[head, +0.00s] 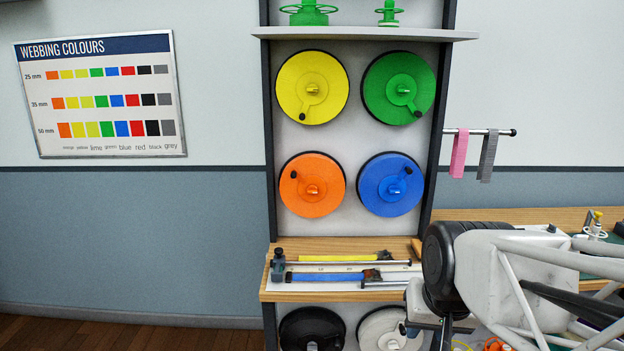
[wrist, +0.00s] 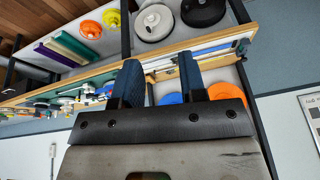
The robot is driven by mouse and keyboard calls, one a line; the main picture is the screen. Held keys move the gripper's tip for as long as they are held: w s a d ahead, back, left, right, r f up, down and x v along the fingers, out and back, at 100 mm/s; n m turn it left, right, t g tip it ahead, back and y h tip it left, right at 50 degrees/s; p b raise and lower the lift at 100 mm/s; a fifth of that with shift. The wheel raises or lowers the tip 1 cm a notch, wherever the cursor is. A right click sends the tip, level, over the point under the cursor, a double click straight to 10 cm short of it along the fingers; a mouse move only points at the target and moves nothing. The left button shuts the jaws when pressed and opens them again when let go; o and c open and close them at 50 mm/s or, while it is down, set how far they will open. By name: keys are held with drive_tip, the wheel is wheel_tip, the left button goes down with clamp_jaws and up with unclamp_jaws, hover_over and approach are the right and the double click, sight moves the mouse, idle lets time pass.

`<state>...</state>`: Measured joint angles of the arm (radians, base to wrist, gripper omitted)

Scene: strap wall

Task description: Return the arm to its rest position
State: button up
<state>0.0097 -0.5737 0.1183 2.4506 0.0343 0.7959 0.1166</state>
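My arm is at the lower right of the head view, in front of the bench, with its black wrist beside the right end of the wooden shelf (head: 272,250). In the wrist view my gripper (wrist: 160,76) shows two dark blue fingers well apart, with nothing held between them. The wooden shelf edge (wrist: 215,40) shows beyond the fingertips. In the head view the fingers are mostly hidden by the wrist and cannot be made out clearly.
On the shelf lie a yellow strap (head: 335,258) and a blue strap (head: 325,277). Yellow (head: 322,74), green (head: 410,72), orange (head: 325,175) and blue (head: 375,190) reels hang above. A rail (head: 500,132) with pink and grey strips projects right. Open space lies left.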

drive_tip(key=s+f+n+g, duration=0.1)
drive_tip(key=s, duration=0.5)
drive_tip(key=shift+s+d+f, duration=0.25)
drive_tip(key=shift+s, duration=0.05)
idle(2.8)
